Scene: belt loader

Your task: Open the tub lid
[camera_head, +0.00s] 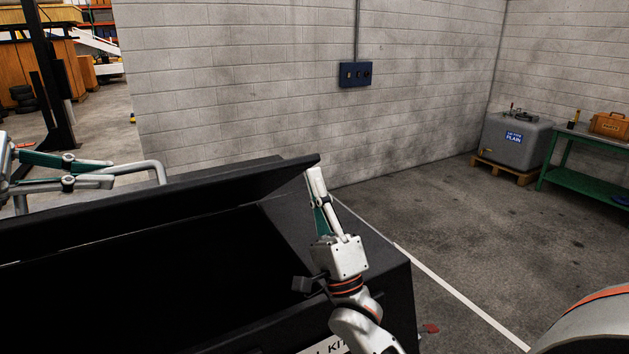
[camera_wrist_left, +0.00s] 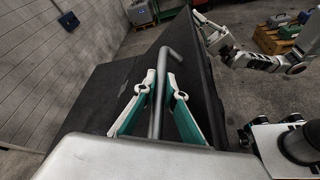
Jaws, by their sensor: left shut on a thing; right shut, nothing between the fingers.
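The black tub (camera_head: 385,285) stands in front of me with a dark interior. Its black lid (camera_head: 220,186) is raised and tilted, leaving a wide gap above the tub. My left gripper (camera_head: 105,172) is shut on the grey bar handle (camera_head: 155,168) at the lid's left part. In the left wrist view, the green-padded fingers (camera_wrist_left: 158,85) lie on both sides of the handle (camera_wrist_left: 158,100). My right gripper (camera_head: 316,180) is shut and empty, pointing up, with its fingertips at the lid's right end. Whether they touch the lid I cannot tell.
A grey block wall with a blue switch box (camera_head: 355,74) rises behind the tub. At the right, a grey tank (camera_head: 515,140) stands on a pallet beside a green bench (camera_head: 590,155) with an orange case (camera_head: 609,124).

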